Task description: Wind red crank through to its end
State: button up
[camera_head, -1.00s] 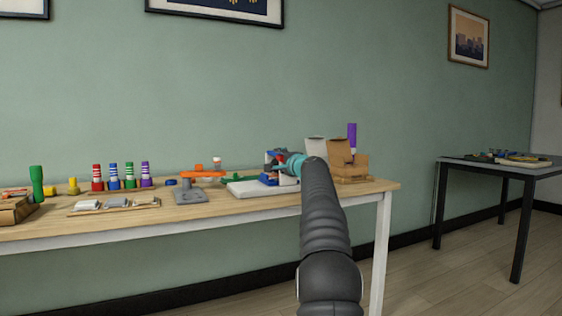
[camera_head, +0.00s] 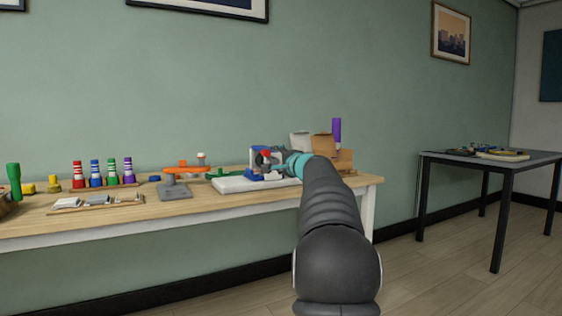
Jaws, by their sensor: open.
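A small red part (camera_head: 266,153), probably the red crank's handle, shows at the far side of the table among blue pieces of a device (camera_head: 254,164) on a white board (camera_head: 229,184). My gripper (camera_head: 268,160) is at this device, beyond the teal band of my arm. It is open, and its fingers are small and partly hidden by my arm. I cannot tell whether they touch the red part or are around it. The rest of the crank is hidden.
On the wooden table (camera_head: 235,203), an orange bar on a grey base (camera_head: 173,190) stands left of the board. Several coloured striped pegs (camera_head: 96,175) stand further left. A cardboard holder (camera_head: 342,158) with a purple marker (camera_head: 337,132) stands just right. A dark table (camera_head: 490,160) is far right.

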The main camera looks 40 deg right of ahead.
jog(key=shift+s+a, duration=0.2)
jog(key=shift+s, duration=1.1)
jog(key=shift+c, duration=0.3)
